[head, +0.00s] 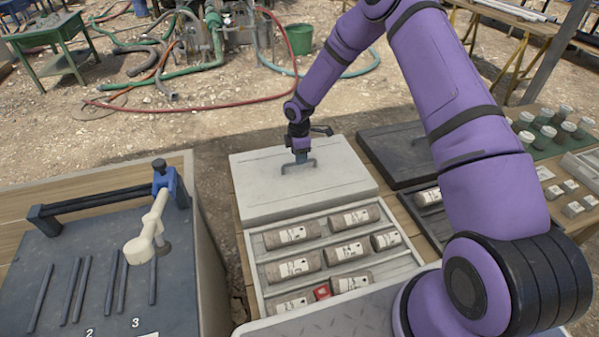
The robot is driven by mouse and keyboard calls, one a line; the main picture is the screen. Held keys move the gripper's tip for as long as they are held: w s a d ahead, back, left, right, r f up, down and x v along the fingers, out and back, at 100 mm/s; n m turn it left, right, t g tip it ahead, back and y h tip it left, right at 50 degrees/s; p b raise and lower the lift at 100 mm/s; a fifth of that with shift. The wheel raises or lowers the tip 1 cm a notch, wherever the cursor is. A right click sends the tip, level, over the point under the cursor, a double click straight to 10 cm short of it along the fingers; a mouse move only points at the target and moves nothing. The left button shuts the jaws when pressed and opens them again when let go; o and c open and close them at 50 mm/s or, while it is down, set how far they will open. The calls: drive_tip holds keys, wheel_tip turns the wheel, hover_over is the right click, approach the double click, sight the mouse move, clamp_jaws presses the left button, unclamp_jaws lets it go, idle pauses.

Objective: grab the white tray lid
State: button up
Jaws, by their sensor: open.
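The white tray lid (262,190) lies at the back end of the white tray (247,262), in the middle of the head view. A dark handle (298,167) stands up from the lid's top. My gripper (301,158) is open and points down right at the handle, over the lid's centre. My gripper partly hides the handle, and I cannot tell whether the fingers touch it. The tray's front part is uncovered and holds several labelled brown cores (294,265) in rows, with a small red block (321,291) among them.
A dark lid (400,150) lies on another tray just to the right, close to my arm. A dark bench (60,270) with rods and a blue clamp stands at left. Sample jars (548,132) sit at far right. Hoses (200,105) lie on the ground behind.

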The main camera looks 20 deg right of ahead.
sight(299, 170)
wheel_tip(299, 170, down, 4)
drive_tip(key=shift+w+d+f, duration=0.1)
drive_tip(key=shift+f, duration=0.05)
clamp_jaws()
